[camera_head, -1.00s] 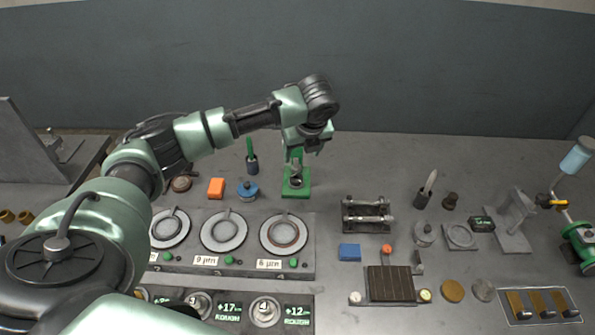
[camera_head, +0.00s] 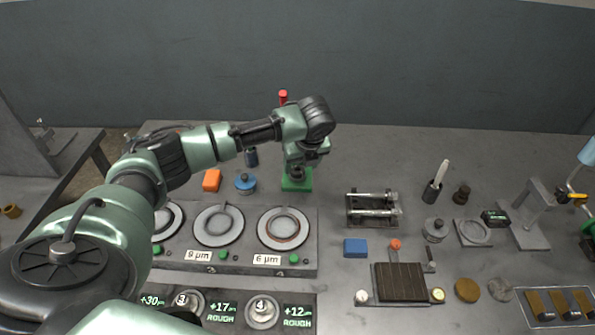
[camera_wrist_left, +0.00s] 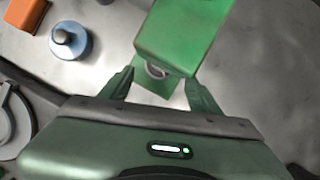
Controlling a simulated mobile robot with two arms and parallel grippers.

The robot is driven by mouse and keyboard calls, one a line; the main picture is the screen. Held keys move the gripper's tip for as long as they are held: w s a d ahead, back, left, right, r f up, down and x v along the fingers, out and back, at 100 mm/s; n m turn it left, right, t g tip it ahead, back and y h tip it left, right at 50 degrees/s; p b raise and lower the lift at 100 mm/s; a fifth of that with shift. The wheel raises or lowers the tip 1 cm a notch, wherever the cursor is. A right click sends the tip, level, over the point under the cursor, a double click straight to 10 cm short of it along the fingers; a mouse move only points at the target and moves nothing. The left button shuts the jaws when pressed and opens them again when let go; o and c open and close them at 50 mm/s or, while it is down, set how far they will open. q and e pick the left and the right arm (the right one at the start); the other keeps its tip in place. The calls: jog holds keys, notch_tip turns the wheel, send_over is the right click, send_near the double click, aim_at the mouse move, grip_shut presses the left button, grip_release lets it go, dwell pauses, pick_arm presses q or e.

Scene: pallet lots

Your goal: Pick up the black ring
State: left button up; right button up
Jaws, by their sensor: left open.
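My left gripper (camera_head: 299,170) is open above the green base (camera_head: 297,184) of a small stand. In the left wrist view its two fingers (camera_wrist_left: 160,88) sit apart on either side of a small grey ring-shaped part (camera_wrist_left: 155,70), partly hidden under a large green block (camera_wrist_left: 180,35). No ring is clearly black. A third plate (camera_head: 170,218) at the left is partly hidden by my arm. My right gripper is not in view.
An orange block (camera_head: 212,181) and a blue knobbed weight (camera_head: 246,183) stand left of the green base. A rack with metal rods (camera_head: 373,208), a blue block (camera_head: 355,248) and a dark grooved block (camera_head: 399,282) lie to the right. Bare bench lies behind these.

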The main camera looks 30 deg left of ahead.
aim_at(299, 172)
pick_arm(q)
jog(key=x, duration=0.4)
jog(key=shift+a+p, duration=0.1)
jog(key=shift+p, duration=0.25)
grip_shut()
